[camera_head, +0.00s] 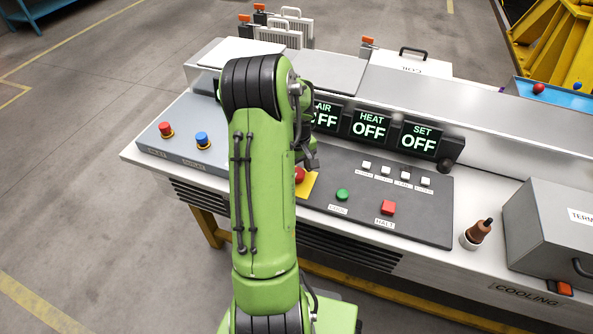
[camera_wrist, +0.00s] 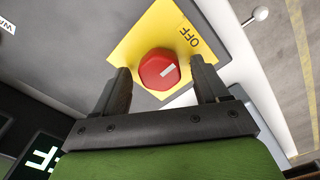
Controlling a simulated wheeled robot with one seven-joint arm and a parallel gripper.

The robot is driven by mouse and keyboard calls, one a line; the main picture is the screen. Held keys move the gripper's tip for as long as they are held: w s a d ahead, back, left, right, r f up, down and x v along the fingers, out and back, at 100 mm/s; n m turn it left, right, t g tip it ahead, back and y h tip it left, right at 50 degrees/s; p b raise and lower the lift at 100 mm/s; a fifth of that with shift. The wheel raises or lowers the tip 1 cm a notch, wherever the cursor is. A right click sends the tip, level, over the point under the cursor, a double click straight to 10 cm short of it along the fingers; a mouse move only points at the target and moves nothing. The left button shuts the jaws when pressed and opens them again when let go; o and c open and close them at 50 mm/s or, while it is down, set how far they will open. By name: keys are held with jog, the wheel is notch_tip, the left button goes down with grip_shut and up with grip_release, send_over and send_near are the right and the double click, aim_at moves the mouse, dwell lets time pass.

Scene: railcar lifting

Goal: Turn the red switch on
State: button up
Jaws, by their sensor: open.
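In the head view the red knob (camera_head: 299,174) is partly hidden by my green arm, on the panel's left part. My gripper (camera_wrist: 160,66) is open, with one dark finger on each side of the knob. Whether the fingers touch it cannot be told. In the head view only a little of the gripper (camera_head: 312,161) shows beside my arm.
A green button (camera_head: 342,195), a red square button (camera_head: 388,207) and several white switches sit right of the knob. Displays above read OFF, such as HEAT (camera_head: 370,126). Red (camera_head: 166,129) and blue (camera_head: 203,139) buttons are at left.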

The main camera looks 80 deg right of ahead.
jog(key=shift+c, duration=0.2)
jog(key=c, duration=1)
jog(key=shift+c, duration=0.2)
jog(key=shift+m, duration=0.3)
jog(key=m, duration=0.5)
jog(key=shift+p, duration=0.35)
jog(key=m, duration=0.6)
jog(key=shift+d+m, duration=0.1)
jog(key=shift+m, duration=0.2)
jog(key=o, duration=1.1)
